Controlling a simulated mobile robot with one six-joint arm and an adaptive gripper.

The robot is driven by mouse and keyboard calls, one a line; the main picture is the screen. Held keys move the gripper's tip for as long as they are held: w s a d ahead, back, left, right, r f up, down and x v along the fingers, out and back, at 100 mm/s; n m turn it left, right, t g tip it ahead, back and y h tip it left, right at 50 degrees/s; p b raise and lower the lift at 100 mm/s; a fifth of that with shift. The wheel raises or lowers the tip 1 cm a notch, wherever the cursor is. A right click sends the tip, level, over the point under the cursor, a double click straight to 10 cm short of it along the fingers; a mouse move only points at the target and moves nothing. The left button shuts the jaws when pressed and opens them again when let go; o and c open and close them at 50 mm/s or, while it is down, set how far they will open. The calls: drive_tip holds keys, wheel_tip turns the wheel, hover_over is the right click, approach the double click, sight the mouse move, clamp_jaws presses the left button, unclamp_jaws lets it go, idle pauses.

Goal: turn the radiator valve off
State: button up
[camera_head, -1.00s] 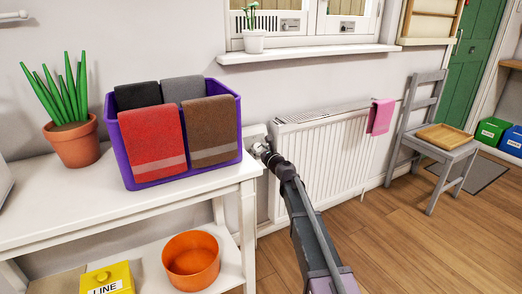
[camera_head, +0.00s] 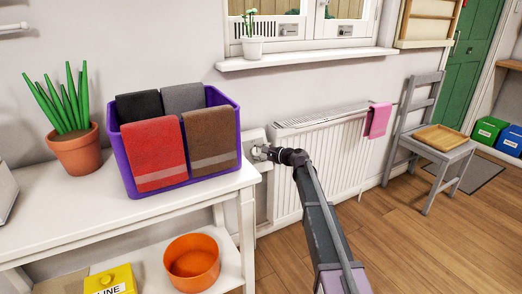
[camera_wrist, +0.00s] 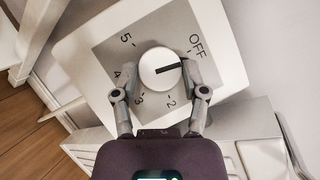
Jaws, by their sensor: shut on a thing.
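The radiator valve is a round white knob (camera_wrist: 160,76) on a grey dial plate (camera_wrist: 113,50) marked OFF, 5, 4, 3 and 2. The knob's black pointer line aims right in the wrist view, between OFF and 2. My right finger covers that part of the scale. My gripper (camera_wrist: 159,72) is shut on the knob, one finger on each side. In the head view my gripper (camera_head: 262,153) reaches the valve's pale housing (camera_head: 255,135) at the radiator's left end. The knob is mostly hidden there.
The white radiator (camera_head: 325,150) runs along the wall, with a pink cloth (camera_head: 378,120) over it. A white table (camera_head: 215,190) with a purple basket (camera_head: 170,188) stands close on the left. A grey chair (camera_head: 438,150) stands right. Floor before the radiator is clear.

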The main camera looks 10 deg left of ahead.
drive_tip(key=shift+w+r+n+g+p, duration=0.15)
drive_tip(key=shift+n+g+p, duration=0.25)
drive_tip(key=shift+n, duration=0.4)
drive_tip(key=shift+w+n+g+p, duration=0.2)
drive_tip(key=shift+n+g+p, duration=0.2)
drive_tip(key=shift+n, duration=0.4)
drive_tip(key=o, duration=1.2)
drive_tip(key=shift+d, duration=0.1)
drive_tip(key=shift+c, duration=0.2)
drive_tip(key=shift+s, duration=0.15)
drive_tip(key=shift+s, duration=0.1)
